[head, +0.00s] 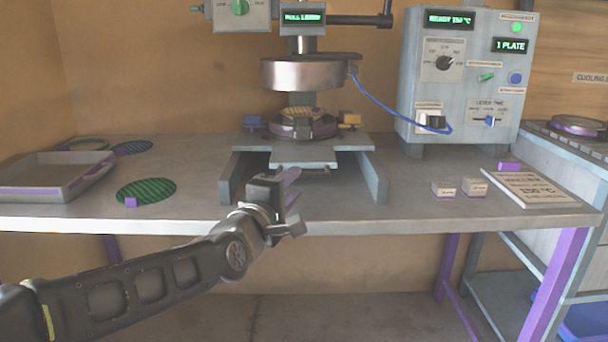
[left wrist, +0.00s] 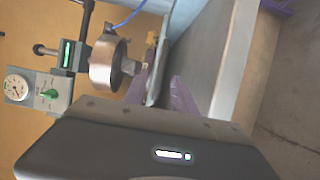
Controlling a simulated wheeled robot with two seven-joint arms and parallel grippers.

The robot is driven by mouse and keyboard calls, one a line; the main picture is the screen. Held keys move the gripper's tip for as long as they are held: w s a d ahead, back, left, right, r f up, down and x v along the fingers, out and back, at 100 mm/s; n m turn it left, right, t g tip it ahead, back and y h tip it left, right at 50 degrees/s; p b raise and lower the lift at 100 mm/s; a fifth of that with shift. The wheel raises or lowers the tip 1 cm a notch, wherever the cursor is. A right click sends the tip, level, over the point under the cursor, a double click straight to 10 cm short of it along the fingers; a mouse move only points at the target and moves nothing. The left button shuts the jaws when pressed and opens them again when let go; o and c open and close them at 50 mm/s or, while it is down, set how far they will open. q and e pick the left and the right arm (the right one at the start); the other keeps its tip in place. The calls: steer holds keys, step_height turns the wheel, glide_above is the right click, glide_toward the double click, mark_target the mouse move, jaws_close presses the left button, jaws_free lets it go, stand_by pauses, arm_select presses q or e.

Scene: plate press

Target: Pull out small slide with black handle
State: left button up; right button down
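The small grey slide (head: 304,158) sits under the press, its front end pointing towards me between two side rails. I cannot make out its black handle; my left gripper covers part of the area below the slide's front. My left gripper (head: 291,187) is just in front of the slide and slightly to its left, at the table's front edge. In the left wrist view its purple fingers (left wrist: 162,90) stand apart, with the slide's edge (left wrist: 157,78) showing beyond and between them. Contact cannot be told. My right gripper is not in view.
The press's round upper plate (head: 305,73) hangs above a lower round plate (head: 303,127). A control box (head: 464,75) stands to the right, with a blue cable. Small blocks and a sign (head: 530,189) lie right.

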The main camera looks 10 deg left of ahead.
mark_target(302, 176)
arm_select(q)
steer(key=w, duration=0.4)
steer(key=w+d, duration=0.1)
steer(key=w, duration=0.1)
steer(key=shift+w, duration=0.15)
jaws_close()
steer(key=shift+f, duration=0.1)
stand_by(1.2)
